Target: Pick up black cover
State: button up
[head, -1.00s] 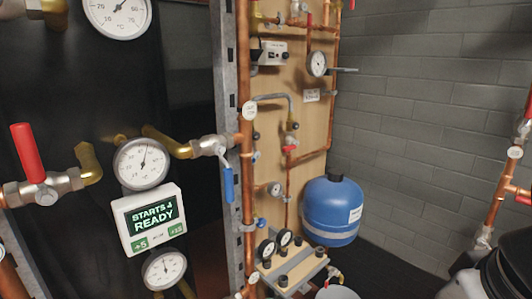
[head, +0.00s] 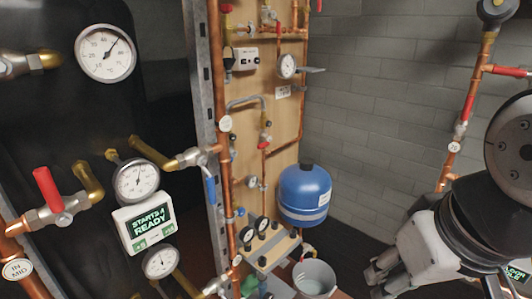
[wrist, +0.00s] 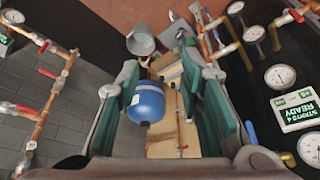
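I cannot tell for sure which thing is the black cover. Small black round caps (head: 262,224) sit by the grey shelf at the foot of the wooden board, and a black cap (head: 306,166) tops the blue tank (head: 304,195). My gripper (head: 380,272) is at the lower right of the head view, to the right of the tank and bucket. In the wrist view my gripper (wrist: 162,72) is open, with its green-padded fingers wide apart. Nothing is between the pads; the tank and board show beyond them.
A grey bucket (head: 314,279) stands on the floor below the tank. Copper pipes and gauges cover the wooden board (head: 283,120). A black panel with a display (head: 147,222) is at left. Another copper pipe (head: 466,105) stands at right, before the grey brick wall (head: 390,90).

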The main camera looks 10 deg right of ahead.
aim_at(305, 164)
jog(key=i+l, duration=0.35)
jog(key=i, duration=0.15)
jog(key=i+l, duration=0.35)
jog(key=i, duration=0.2)
jog(key=i+l+z, duration=0.1)
jog(key=i+l, duration=0.25)
jog(key=i, duration=0.15)
